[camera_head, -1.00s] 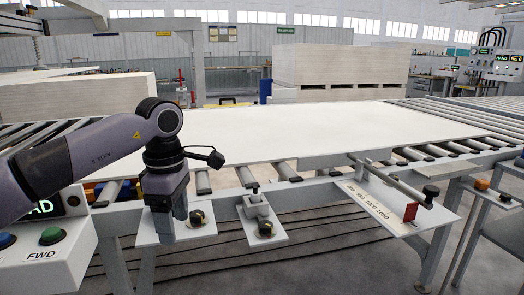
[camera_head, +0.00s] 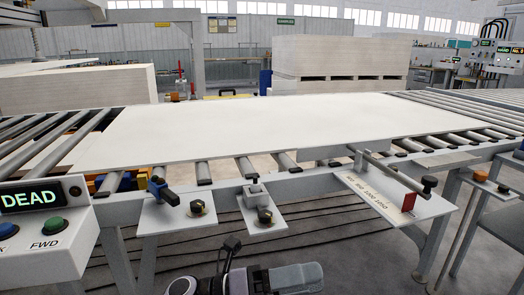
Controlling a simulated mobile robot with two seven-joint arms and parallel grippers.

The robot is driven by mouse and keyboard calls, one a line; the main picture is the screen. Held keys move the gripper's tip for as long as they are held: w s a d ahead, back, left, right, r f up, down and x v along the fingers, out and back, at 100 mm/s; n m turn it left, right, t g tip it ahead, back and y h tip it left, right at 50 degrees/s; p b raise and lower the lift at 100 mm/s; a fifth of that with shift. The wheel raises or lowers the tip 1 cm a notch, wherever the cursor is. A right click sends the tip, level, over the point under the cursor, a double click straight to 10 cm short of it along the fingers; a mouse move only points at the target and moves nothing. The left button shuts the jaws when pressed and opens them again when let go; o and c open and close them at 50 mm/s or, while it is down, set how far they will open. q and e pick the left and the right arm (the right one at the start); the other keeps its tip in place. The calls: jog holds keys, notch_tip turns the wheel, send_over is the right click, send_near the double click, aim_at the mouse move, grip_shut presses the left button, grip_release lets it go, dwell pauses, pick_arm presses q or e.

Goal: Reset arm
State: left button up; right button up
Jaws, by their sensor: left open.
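My left gripper (camera_head: 300,277) is at the bottom edge of the picture, lying sideways and pointing right, with part of my wrist beside it. It is low in front of the conveyor frame, apart from everything, and holds nothing that I can see. Its fingers are hard to make out at this angle. A blue-gripped lever (camera_head: 163,193) stands on the left small plate at the conveyor's front, with a dark knob (camera_head: 197,207) beside it. My right gripper is not in view.
A large white board (camera_head: 270,125) lies on the rollers. A second small plate with a clamp and knob (camera_head: 265,215) and a tilted labelled plate (camera_head: 385,205) jut from the front rail. A control box (camera_head: 40,245) reading DEAD stands at left. Stacked boards (camera_head: 340,60) are behind.

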pick_arm(q)
jog(key=w+a+f+n+t+y, duration=0.1)
jog(key=a+f+n+t+y, duration=0.6)
jog(key=n, duration=0.6)
jog(key=w+a+f+n+t+y, duration=0.2)
jog(key=a+f+n+t+y, duration=0.3)
jog(key=n+t, duration=0.65)
jog(key=s+a+f+n+g+y, duration=0.6)
jog(key=s+a+f+n+g, duration=0.3)
jog(key=s+a+f+n, duration=0.6)
notch_tip(320, 180, up, 12)
jog(key=p, duration=1.6)
jog(key=shift+s+d+y, duration=0.15)
jog(key=shift+s+y, duration=0.15)
jog(key=shift+s, duration=0.05)
jog(key=shift+f+m+t, duration=0.1)
jog(key=shift+m+t, duration=0.15)
